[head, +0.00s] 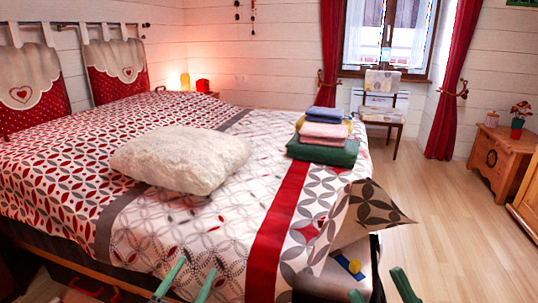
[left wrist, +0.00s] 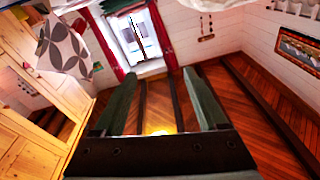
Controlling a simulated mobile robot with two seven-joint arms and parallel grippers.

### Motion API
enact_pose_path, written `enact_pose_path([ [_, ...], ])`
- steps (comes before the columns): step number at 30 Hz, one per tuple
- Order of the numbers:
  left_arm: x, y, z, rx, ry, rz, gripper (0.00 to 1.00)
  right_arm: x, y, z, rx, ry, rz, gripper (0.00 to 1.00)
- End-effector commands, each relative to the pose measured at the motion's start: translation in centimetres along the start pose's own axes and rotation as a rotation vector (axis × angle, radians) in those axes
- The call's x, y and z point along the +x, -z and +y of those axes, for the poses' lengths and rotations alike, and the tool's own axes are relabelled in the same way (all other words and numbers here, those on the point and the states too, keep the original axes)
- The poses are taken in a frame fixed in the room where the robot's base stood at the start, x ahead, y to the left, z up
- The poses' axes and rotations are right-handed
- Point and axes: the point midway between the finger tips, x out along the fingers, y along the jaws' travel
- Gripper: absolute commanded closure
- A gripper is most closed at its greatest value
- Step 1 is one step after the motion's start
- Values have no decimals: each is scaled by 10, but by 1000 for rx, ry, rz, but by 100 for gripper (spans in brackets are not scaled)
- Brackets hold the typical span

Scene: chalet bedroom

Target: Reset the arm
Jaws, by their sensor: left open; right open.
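My left gripper (head: 188,284) is at the bottom of the head view, in front of the near side of the bed. Its two green fingers are spread apart with nothing between them. The left wrist view also shows this gripper (left wrist: 160,98) open and empty, with wooden floor beyond it. My right gripper (head: 380,291) is at the bottom edge of the head view, by the bed's foot corner. Its green fingers are apart, and I see nothing held. The lower parts of both grippers are cut off.
The bed (head: 215,240) fills the left and middle. On it lie a white pillow (head: 180,160) and a folded towel stack (head: 323,135). A chair (head: 382,110) and wooden chest (head: 503,160) stand beyond. Floor (head: 450,220) is clear at right.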

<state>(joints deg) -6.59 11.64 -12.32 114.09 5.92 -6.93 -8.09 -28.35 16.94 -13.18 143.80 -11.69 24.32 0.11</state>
Motion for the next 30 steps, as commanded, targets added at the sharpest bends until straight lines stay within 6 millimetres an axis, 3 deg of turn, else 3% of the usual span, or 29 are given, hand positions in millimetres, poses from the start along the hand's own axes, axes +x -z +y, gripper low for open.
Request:
enact_pose_path([
  [1,-21,32,5,21,-2,101,25,0,0,0,0,0,0,50],
  [3,-46,72,10,44,-6,226,25,0,0,0,0,0,0,50],
  [6,-77,120,18,66,-19,374,25,0,0,0,0,0,0,50],
  [15,-161,224,39,96,-77,704,25,0,0,0,0,0,0,50],
  [21,-127,211,26,56,-60,498,25,15,-27,12,43,-18,-196,50],
  [30,-100,166,13,-31,-39,108,25,7,-78,21,136,-50,-581,50],
])
